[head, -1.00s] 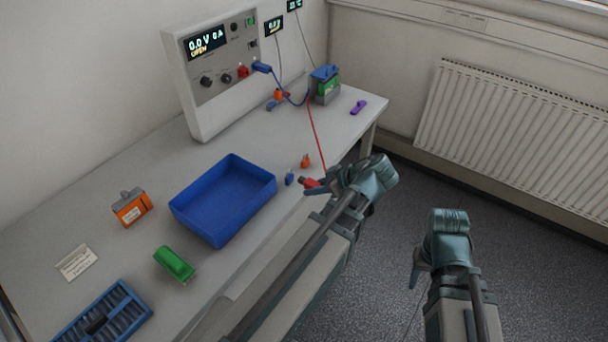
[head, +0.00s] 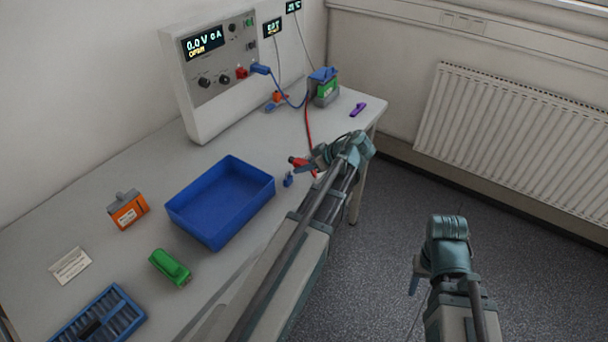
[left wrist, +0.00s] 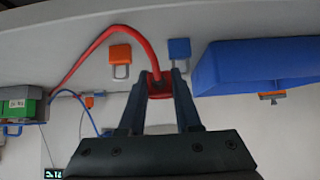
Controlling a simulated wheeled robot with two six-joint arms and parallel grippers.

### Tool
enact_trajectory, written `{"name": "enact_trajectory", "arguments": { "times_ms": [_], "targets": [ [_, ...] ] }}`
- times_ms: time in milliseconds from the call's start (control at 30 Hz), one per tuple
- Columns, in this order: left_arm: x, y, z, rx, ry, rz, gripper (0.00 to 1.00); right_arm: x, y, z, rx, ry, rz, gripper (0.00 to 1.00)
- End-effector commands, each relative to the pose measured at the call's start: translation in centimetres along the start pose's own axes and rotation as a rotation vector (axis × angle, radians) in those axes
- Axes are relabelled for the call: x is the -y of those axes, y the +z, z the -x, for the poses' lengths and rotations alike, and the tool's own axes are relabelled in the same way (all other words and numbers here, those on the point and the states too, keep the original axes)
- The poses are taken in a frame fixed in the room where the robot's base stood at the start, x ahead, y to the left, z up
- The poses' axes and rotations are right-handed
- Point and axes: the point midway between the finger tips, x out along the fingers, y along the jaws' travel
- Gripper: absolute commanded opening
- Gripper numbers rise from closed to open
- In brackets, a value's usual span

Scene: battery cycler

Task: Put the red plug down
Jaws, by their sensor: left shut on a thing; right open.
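The red plug (head: 298,161) is held between the fingers of my left gripper (head: 308,168), over the right edge of the bench. In the left wrist view the plug (left wrist: 160,88) sits between the two fingers with its red cable (left wrist: 120,32) arching away to the left. I cannot tell whether the plug touches the bench. A small blue padlock-shaped piece (head: 288,181) lies just below it; an orange one (left wrist: 120,55) shows in the left wrist view and is hidden in the head view. My right gripper (head: 415,284) is open and empty, above the floor.
A blue bin (head: 222,238) stands left of my left gripper. A green-and-grey battery (head: 326,93) with blue clamp and a purple piece (head: 358,109) are at the far end. The cycler (head: 190,115) stands at the back. Bench (head: 235,140) is bare between cycler and bin.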

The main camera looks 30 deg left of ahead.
Motion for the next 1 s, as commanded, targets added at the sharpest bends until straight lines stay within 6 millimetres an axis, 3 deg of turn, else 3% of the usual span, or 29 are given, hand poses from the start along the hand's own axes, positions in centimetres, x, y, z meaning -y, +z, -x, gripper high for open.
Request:
{"name": "enact_trajectory", "arguments": {
  "times_ms": [33,133,967,1000],
  "targets": [
    [0.1,1.2,-1.1,0.000,0.000,0.000,0.01,0.1,-0.1,-1.6,0.000,0.000,0.000,0.50],
    [0.0,1.9,-1.7,0.000,0.000,0.000,0.01,0.2,-0.1,-2.5,0.000,0.000,0.000,0.50],
    [0.0,2.6,-2.4,0.000,0.000,0.000,0.01,0.3,-0.2,-3.5,0.000,0.000,0.000,0.50],
    [0.0,2.6,-2.4,0.000,0.000,0.000,0.36,0.3,-0.2,-3.5,0.000,0.000,0.000,0.50]
  ]
}}
